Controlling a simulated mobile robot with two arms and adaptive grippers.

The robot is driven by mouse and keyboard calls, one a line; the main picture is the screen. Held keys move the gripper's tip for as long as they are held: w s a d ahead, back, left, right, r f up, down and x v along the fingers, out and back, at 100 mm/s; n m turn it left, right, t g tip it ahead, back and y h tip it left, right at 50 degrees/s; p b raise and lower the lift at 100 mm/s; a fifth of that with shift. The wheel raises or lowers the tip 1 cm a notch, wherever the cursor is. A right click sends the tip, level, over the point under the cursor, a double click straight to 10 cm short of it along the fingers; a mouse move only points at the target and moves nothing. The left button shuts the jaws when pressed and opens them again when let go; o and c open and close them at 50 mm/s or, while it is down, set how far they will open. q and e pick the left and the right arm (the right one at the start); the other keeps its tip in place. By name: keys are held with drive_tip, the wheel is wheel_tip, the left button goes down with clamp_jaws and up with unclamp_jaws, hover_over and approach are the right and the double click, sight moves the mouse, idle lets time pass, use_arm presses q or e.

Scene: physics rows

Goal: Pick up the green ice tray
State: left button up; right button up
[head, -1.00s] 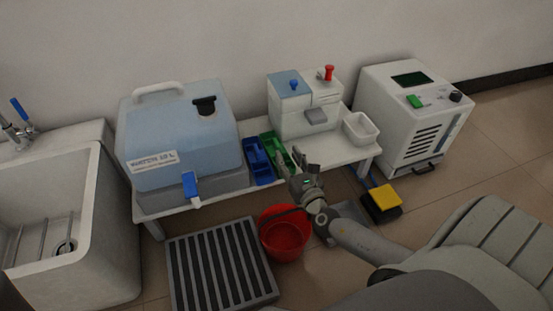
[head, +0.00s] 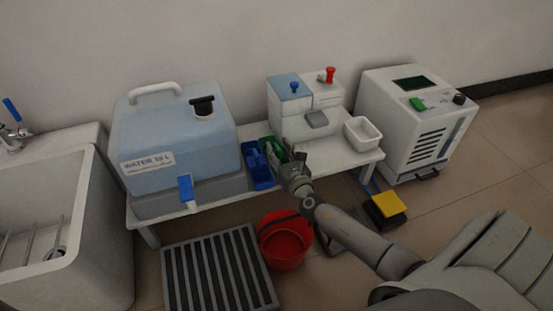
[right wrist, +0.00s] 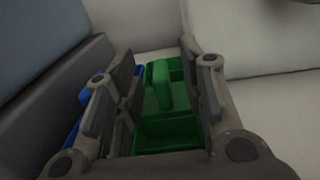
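The green ice tray (head: 266,142) sits on the white table between the blue tray and the white dispenser, partly hidden by my right gripper. In the right wrist view the green tray (right wrist: 168,130) shows its compartments and a raised central grip (right wrist: 160,84). My right gripper (head: 284,152) is over the tray's near part. In the wrist view its fingers (right wrist: 162,95) are spread, with the raised grip between them and gaps visible beside it. I cannot tell whether a finger touches the tray. My left gripper is not in view.
A blue tray (head: 256,166) lies close left of the green one, beside the large water container (head: 180,150). The dispenser (head: 304,112) stands behind right, and a white bin (head: 362,134) at the right. A red bucket (head: 284,246) stands below on the floor.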

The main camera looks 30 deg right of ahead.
drive_tip(key=shift+c, duration=0.3)
clamp_jaws()
